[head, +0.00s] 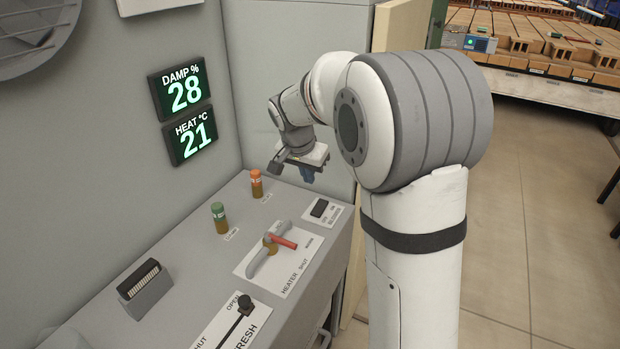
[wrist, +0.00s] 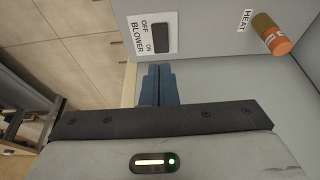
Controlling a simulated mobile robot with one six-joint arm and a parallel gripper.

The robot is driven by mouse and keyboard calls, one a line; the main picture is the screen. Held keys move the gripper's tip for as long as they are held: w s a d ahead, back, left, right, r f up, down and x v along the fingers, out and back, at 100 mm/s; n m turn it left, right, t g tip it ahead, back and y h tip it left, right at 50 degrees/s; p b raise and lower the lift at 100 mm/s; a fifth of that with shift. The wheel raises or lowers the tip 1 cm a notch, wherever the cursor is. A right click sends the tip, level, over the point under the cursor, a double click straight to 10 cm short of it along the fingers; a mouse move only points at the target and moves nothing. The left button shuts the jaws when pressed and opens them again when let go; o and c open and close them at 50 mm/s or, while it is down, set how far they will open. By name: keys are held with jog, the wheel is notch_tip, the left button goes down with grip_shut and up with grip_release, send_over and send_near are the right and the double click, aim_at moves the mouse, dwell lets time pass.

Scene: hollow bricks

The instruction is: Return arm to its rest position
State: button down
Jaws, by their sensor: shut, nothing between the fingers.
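My gripper (head: 307,173) hangs at the end of my white and grey arm, above the far right end of the grey control bench (head: 188,256). In the wrist view its blue fingers (wrist: 156,84) are together with nothing between them. They are apart from the bench, near the blower switch (wrist: 159,38) on its white plate. The blower switch also shows in the head view (head: 319,208), below and right of the gripper. An orange-topped indicator (head: 257,184) stands left of the gripper, and it shows at the upper right of the wrist view (wrist: 271,34).
A green-topped indicator (head: 220,218), a heater lever with a red grip (head: 280,242), a black fresh-air slider (head: 240,310) and a small black-topped block (head: 143,284) are on the bench. Wall displays read damp 28 (head: 181,89) and heat 21 (head: 190,136). Open floor (head: 545,230) lies right.

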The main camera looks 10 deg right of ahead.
jog(key=s+n+y, duration=0.2)
jog(key=s+n, duration=0.6)
jog(key=s, duration=2.1)
jog(key=shift+d+r, duration=0.2)
jog(key=shift+d, duration=0.1)
